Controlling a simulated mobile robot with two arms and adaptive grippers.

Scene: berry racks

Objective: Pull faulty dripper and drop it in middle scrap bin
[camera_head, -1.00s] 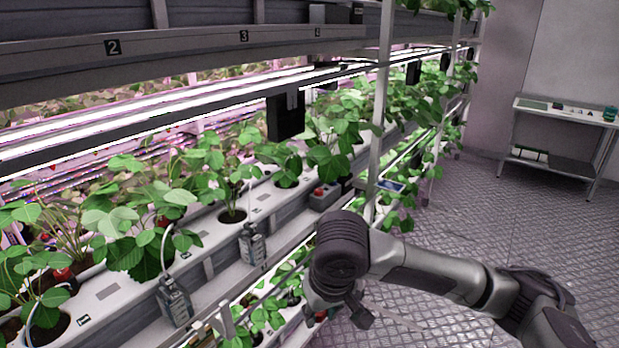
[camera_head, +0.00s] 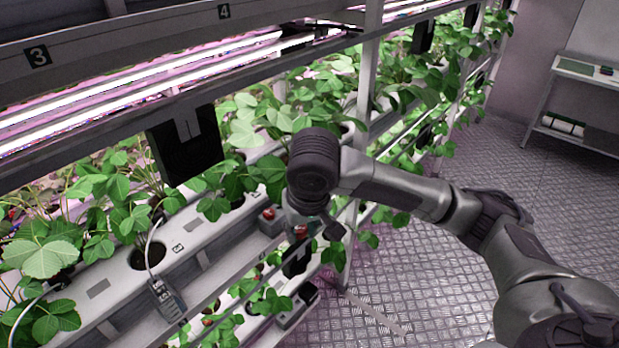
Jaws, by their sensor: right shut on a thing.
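My right gripper (camera_head: 318,226) points down in front of the rack's lower edge, beneath the dark round wrist. It is shut on a small part with red on it (camera_head: 301,231), which appears to be the dripper; the wrist and fingers hide most of it. Another dripper, a small grey box with a white tube (camera_head: 166,299), hangs on the front of the white gutter at the lower left. I cannot make out a middle scrap bin for certain. My left gripper is out of view.
Leafy strawberry plants fill the white gutter (camera_head: 192,232). A rack post (camera_head: 366,75) stands behind my arm. The ribbed floor (camera_head: 440,190) is clear towards a side table (camera_head: 590,75).

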